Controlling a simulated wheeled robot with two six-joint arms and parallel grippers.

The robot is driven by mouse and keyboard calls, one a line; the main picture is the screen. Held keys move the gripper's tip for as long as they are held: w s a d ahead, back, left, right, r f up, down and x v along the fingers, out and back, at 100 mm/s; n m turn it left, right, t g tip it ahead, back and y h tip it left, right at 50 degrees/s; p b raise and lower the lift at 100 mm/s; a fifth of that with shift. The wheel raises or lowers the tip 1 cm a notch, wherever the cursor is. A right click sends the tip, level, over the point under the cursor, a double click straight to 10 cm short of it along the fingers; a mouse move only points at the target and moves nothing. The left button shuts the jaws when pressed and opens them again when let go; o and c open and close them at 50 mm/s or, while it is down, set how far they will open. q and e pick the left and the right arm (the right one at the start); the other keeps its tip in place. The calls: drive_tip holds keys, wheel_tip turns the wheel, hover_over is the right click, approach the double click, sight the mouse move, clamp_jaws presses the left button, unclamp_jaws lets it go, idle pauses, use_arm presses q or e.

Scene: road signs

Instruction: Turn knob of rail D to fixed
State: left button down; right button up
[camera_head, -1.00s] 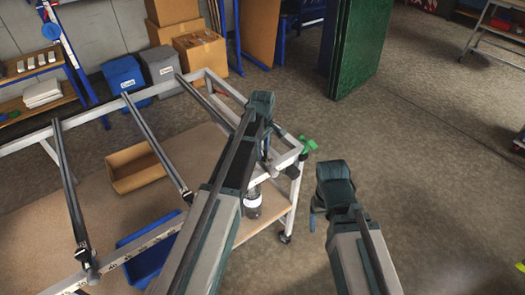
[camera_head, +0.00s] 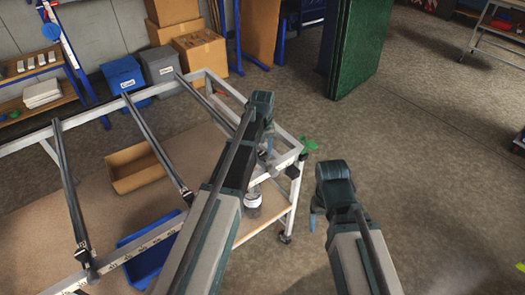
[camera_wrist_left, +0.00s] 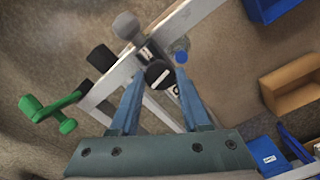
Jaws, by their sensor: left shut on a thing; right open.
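In the left wrist view a round black knob (camera_wrist_left: 160,74) with a white bar mark sits on the white frame between my blue fingertips. My left gripper (camera_wrist_left: 158,84) is shut on this knob. In the head view the left gripper (camera_head: 268,148) is at the right end of the frame, and its own arm hides the knob. Dark rails (camera_head: 155,150) span the white frame (camera_head: 18,143). I cannot read which rail is D. My right gripper (camera_head: 316,210) is open and empty, over the floor right of the cart.
A green handle (camera_wrist_left: 50,108) sticks out from the frame's corner. A bottle (camera_head: 252,199), a cardboard bin (camera_head: 128,174) and a blue bin (camera_head: 150,262) are on the cart's lower shelf. A green panel (camera_head: 358,50) stands behind.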

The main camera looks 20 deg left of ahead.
sight(263, 153)
use_arm(q)
drive_tip(key=shift+m, duration=1)
drive_tip(key=shift+c, duration=1.8)
unclamp_jaws()
drive_tip(key=shift+r, duration=0.15)
wheel_tip(263, 153, up, 14)
drive_tip(key=p, duration=1.3)
drive_tip(key=shift+f+p, duration=0.25)
drive_tip(key=shift+p, duration=0.15)
